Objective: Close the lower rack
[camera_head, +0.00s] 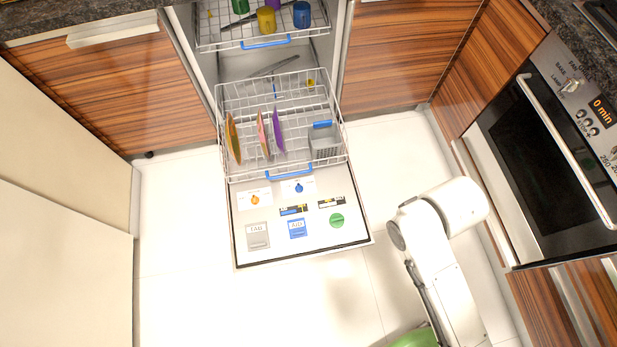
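The lower rack (221,105) is a white wire basket with a blue handle (289,171) at its front. It is pulled out over the open dishwasher door (268,216). Colored plates (263,133) stand upright in it, and a grey cutlery basket (324,146) with a blue top sits at its right. My white arm rises at the lower right, apart from the rack and door. My gripper itself cannot be made out.
The upper rack (262,44) holds several cups (266,20) and is partly out. An oven (555,150) stands at the right, wood-grain cabinets (120,90) at the left. White floor (180,240) is clear on both sides of the door.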

